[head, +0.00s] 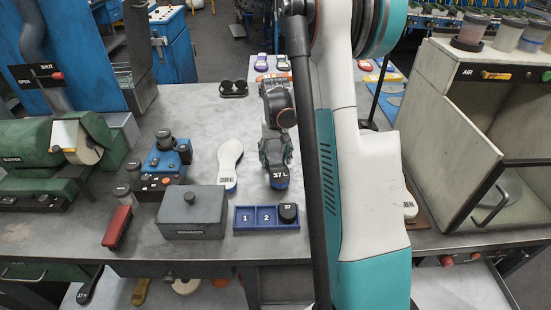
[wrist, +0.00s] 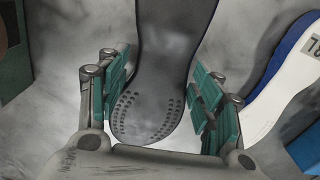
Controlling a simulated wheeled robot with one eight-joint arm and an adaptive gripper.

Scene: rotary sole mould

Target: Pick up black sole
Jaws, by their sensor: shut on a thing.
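I cannot tell whether the sole touches the table.
A white sole (head: 230,160) lies left of the black one. A blue tray (head: 243,225) marked 1 and 2 and a grey lidded box (head: 190,215) stand nearer. An open-fronted cabinet (head: 490,130) is at right. Grey table (head: 200,110) is bare behind the white sole.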

